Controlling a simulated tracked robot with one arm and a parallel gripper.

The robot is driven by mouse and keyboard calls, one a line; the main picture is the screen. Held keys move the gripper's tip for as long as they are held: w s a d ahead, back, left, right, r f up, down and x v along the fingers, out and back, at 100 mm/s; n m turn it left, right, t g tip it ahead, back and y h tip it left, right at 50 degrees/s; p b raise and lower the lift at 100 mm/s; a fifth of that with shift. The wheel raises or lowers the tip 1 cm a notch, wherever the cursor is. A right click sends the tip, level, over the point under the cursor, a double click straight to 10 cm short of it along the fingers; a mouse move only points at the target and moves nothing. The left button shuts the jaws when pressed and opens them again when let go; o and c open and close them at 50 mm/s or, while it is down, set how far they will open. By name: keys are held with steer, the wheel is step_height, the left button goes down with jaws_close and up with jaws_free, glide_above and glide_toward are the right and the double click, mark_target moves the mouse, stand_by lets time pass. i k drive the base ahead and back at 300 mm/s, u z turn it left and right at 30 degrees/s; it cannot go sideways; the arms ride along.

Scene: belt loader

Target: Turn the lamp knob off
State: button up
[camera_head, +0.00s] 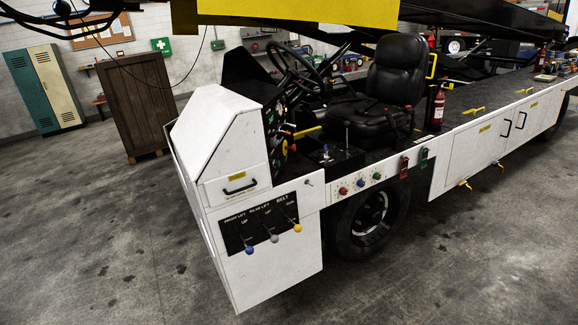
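The belt loader (225,150) is a white vehicle with a black seat (395,80) and a steering wheel (297,68). A dark dashboard panel (277,128) faces the seat and carries gauges and small red and yellow controls. I cannot tell which control is the lamp knob; any labels there are too small to read. My gripper is not clearly visible in this view.
A black lever panel (260,228) on the front corner has blue, grey and yellow lever balls. A wooden cabinet (138,103) and lockers (44,88) stand at the back left. A fire extinguisher (438,105) stands behind the seat. The concrete floor (100,235) is clear at left and front.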

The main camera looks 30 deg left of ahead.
mark_target(273, 142)
steer(key=u, duration=0.45)
steer(key=i, duration=2.95)
steer(key=u, duration=0.25)
